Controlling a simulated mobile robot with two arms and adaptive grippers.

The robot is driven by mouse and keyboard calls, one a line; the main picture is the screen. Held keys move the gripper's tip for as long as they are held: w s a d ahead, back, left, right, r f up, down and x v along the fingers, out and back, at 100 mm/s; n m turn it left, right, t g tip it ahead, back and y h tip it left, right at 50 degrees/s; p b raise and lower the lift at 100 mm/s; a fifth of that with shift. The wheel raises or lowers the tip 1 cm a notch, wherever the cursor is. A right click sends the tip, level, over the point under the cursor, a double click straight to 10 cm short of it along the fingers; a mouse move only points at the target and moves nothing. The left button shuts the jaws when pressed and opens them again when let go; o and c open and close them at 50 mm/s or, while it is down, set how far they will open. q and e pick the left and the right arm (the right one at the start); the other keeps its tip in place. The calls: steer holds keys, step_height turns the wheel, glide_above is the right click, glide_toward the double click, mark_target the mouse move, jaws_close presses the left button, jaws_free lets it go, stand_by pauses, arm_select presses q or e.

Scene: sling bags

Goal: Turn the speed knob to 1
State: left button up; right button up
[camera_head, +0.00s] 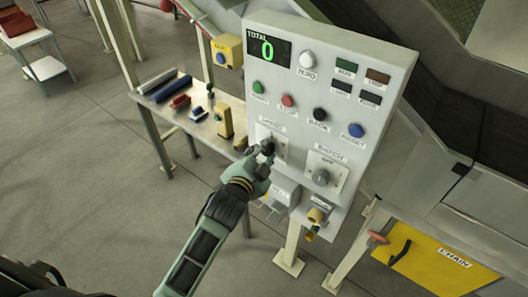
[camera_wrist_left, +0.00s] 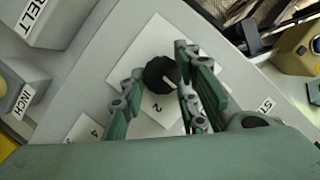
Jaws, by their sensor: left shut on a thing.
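The black round speed knob (camera_wrist_left: 160,72) sits on a white plate (camera_wrist_left: 148,40) in the left wrist view. Its white mark points to the lower right of that picture, and the number 2 is printed just below it. My left gripper (camera_wrist_left: 158,80) has its fingers on either side of the knob and is shut on it. In the head view my left gripper (camera_head: 264,150) is at the middle-left of the grey control panel (camera_head: 395,75) and covers most of the knob. My right gripper is not in view.
A grey batch knob (camera_head: 321,177) is to the right on the panel. Coloured buttons, including a red one (camera_head: 288,100) and a blue one (camera_head: 355,130), are above. A side table (camera_head: 172,108) with small items stands left. A yellow chain cover (camera_head: 432,268) is lower right.

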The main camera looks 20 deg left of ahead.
arm_select(q)
steer(key=shift+s+d+f, duration=0.1)
steer(key=shift+s+f, duration=0.1)
steer(key=shift+f, duration=0.35)
steer(key=o, duration=1)
steer(key=shift+o, duration=0.2)
steer(key=shift+r, duration=0.15)
steer(key=shift+w+r, duration=0.15)
steer(key=v, duration=1.2)
